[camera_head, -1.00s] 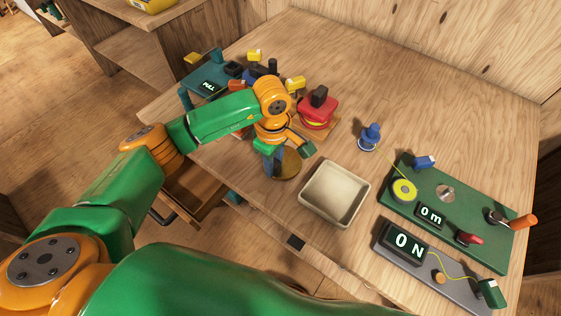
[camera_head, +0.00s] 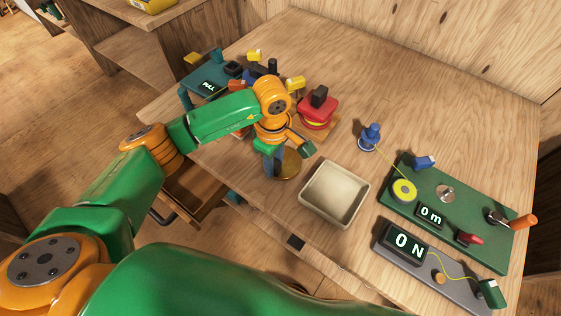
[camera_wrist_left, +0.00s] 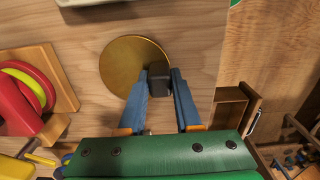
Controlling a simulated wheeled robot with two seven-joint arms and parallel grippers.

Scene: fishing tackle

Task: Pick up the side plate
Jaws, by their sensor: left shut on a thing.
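The side plate, a round gold disc (camera_head: 291,166) with a dark block-shaped grip, is at the table's front edge, left of the beige tray, in the head view. The wrist view shows the disc (camera_wrist_left: 124,66) beyond the blue fingers, with the dark grip (camera_wrist_left: 159,80) between their tips. My left gripper (camera_head: 273,172) points down at the disc and is shut on its grip. I cannot tell whether the disc touches the table. The fingers hide part of it. My right gripper is not in view.
An empty beige tray (camera_head: 335,194) stands just right of the disc. A red reel (camera_head: 317,113) on a wooden base is behind it. A blue spool piece (camera_head: 370,137) and a green board (camera_head: 452,200) are farther right. An open drawer (camera_head: 193,186) sits below the table edge.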

